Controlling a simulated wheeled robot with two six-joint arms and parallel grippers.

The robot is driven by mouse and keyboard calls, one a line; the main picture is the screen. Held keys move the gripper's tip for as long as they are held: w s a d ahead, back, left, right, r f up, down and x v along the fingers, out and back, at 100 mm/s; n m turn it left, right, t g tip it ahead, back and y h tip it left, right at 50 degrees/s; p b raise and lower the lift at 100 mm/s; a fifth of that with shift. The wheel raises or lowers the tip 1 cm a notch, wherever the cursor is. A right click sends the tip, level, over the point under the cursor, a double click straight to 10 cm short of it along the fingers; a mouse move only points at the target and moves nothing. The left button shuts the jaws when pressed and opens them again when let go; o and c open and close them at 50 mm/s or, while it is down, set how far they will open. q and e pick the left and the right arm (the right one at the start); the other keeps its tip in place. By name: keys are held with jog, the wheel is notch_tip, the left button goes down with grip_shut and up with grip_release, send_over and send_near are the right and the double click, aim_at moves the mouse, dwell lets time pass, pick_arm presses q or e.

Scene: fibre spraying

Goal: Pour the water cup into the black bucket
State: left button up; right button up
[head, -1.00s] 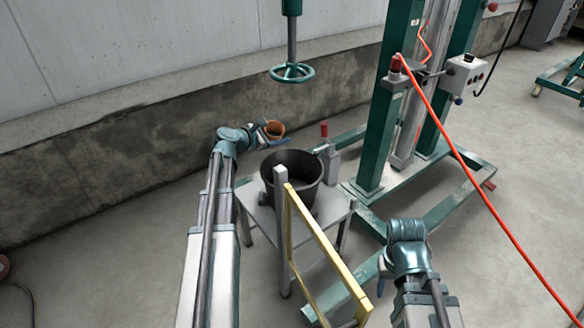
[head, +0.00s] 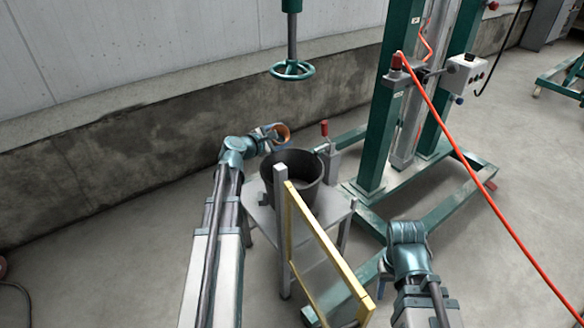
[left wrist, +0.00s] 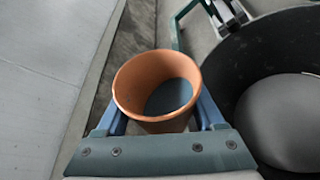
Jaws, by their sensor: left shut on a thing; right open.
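The water cup is an orange-brown cup (head: 283,132), held above the black bucket's far left rim in the head view. It also shows in the left wrist view (left wrist: 127,88), with a flat grey-blue surface inside. My left gripper (head: 270,134) is shut on the cup, one blue finger on each side. The cup leans in the head view. No stream of water shows. The black bucket (head: 305,162) stands upright on a small grey table (head: 262,215); in the left wrist view the bucket (left wrist: 235,75) is just right of the cup. My right gripper (head: 383,284) is open and empty, low at the right, partly hidden by its wrist.
A yellow frame (head: 325,245) stands at the table's front. A green handwheel (head: 292,70) hangs above the bucket. A green machine stand (head: 388,110) with an orange hose (head: 460,155) is to the right. A red-topped fitting (head: 325,130) is behind the bucket.

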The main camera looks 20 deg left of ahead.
pick_arm(q)
jog(key=shift+d+r+m+t, duration=0.1)
jog(key=shift+r+m+t, duration=0.2)
jog(key=shift+m, duration=0.1)
dwell(0.3)
jog(key=shift+f+m+t+y+b, duration=0.5)
jog(key=shift+f+m+b, duration=0.3)
jog(key=shift+m+b, duration=0.75)
dwell(0.8)
jog(key=shift+s+d+r+m+t+b, duration=0.15)
jog(key=shift+d+r+m+t+b, duration=0.05)
jog(key=shift+r+m+t+b, duration=0.25)
dwell(0.9)
jog(key=shift+s+d+f+m+t+b, duration=0.25)
jog(key=shift+d+m+b, duration=0.15)
jog(key=shift+b, duration=0.15)
jog(key=shift+s+d+f+m+t+b, duration=0.15)
jog(key=shift+d+f+m+b, duration=0.1)
jog(key=shift+d+m+b, duration=0.2)
dwell(0.4)
jog(key=shift+r, duration=0.1)
